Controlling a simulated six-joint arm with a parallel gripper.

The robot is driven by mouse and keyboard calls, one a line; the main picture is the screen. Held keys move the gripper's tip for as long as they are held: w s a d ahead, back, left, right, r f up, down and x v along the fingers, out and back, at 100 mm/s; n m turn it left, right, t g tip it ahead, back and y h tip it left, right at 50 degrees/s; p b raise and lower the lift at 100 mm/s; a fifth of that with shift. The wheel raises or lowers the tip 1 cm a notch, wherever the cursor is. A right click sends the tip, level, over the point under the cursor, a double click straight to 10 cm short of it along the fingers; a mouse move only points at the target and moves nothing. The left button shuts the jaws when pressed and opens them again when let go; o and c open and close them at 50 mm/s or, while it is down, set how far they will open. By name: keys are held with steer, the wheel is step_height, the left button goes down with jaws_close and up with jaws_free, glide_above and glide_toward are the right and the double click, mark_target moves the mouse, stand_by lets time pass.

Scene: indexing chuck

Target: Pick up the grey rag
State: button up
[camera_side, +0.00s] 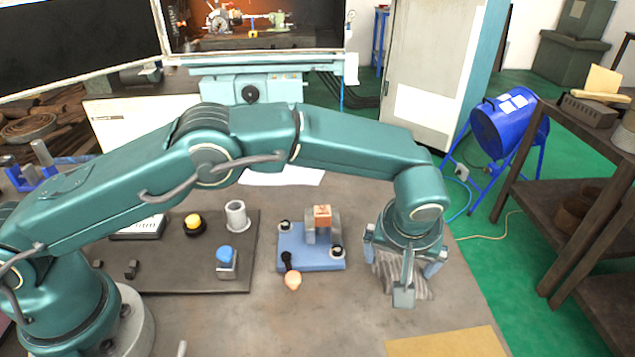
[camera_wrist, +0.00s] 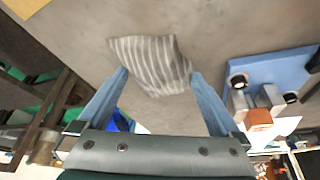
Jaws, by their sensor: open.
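The grey rag (camera_wrist: 152,64) has lighter stripes and lies crumpled on the table in the wrist view. In the side view the rag (camera_side: 388,277) shows on the right part of the table, partly hidden behind my gripper. My gripper (camera_side: 408,262) points down over the rag. In the wrist view my gripper (camera_wrist: 158,80) has its two fingers wide apart, with the lower part of the rag between their tips. I cannot tell how high the fingertips are above the table.
A blue fixture (camera_side: 310,252) with a copper-coloured block (camera_side: 322,215) stands left of the rag. A dark mat (camera_side: 185,280) with a yellow button (camera_side: 193,222) and a white cylinder (camera_side: 236,216) lies further left. A tan sheet (camera_side: 445,343) lies at the front edge.

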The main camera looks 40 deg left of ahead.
mark_target(400, 262)
steer(key=shift+f, duration=0.1)
steer(key=c, duration=1.1)
steer(key=shift+w+r, duration=0.1)
steer(key=shift+r, duration=0.85)
step_height(400, 262, up, 2)
steer(key=shift+r, duration=0.15)
steer(key=a+r, duration=0.2)
steer(key=a, duration=0.2)
steer(key=a+r, duration=0.2)
steer(key=a, duration=0.2)
steer(key=a+r, duration=0.3)
steer(key=shift+a, duration=0.4)
steer(key=shift+f, duration=0.1)
